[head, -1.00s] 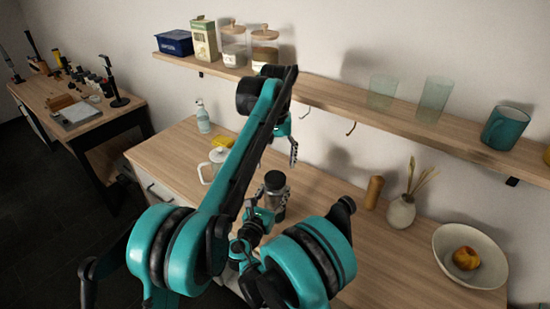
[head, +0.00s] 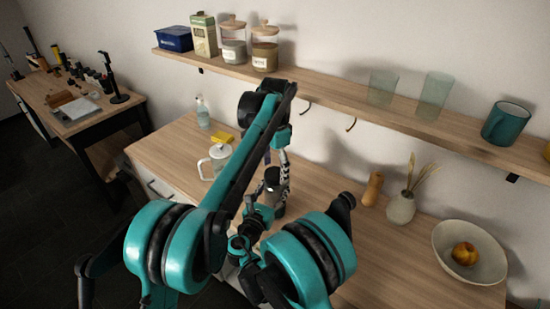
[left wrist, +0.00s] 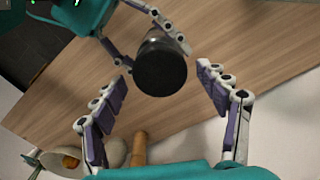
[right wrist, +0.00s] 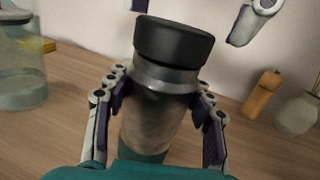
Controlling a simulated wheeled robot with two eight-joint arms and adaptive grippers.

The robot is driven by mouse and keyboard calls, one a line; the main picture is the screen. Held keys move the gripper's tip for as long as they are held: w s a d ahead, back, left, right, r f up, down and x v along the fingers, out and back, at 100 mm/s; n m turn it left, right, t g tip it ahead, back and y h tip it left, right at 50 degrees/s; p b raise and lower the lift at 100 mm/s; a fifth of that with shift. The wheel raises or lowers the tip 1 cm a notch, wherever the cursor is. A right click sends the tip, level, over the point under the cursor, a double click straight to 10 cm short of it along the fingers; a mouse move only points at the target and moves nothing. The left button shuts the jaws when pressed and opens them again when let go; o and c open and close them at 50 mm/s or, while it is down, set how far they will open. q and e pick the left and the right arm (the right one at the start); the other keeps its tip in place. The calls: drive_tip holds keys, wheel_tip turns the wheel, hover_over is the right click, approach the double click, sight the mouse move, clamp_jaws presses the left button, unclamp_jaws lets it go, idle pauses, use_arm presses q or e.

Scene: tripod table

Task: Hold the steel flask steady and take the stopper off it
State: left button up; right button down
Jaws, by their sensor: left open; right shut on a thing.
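The steel flask (right wrist: 150,125) stands upright on the wooden counter, with its wide black stopper (right wrist: 173,42) seated on top. The flask's dark top also shows in the head view (head: 271,178), partly behind my arms. My right gripper (right wrist: 160,92) is shut around the flask's body below the stopper. My left gripper (left wrist: 162,76) is open above the flask, its fingers spread on both sides of the round stopper (left wrist: 160,68) and apart from it. In the right wrist view, the left fingertips show at the top edge, higher than the stopper.
A glass press jug (head: 217,160), yellow sponge (head: 222,137) and spray bottle (head: 203,114) stand left of the flask. A wooden mill (head: 373,189), vase (head: 401,208) and bowl with fruit (head: 450,270) stand right. A shelf (head: 340,108) with jars and cups runs above.

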use_arm(q)
drive_tip(key=shift+f, duration=1.4)
drive_tip(key=c, duration=1.2)
drive_tip(key=n, duration=0.9)
drive_tip(key=shift+n, duration=0.3)
drive_tip(key=shift+r, duration=0.15)
drive_tip(key=shift+r, duration=1)
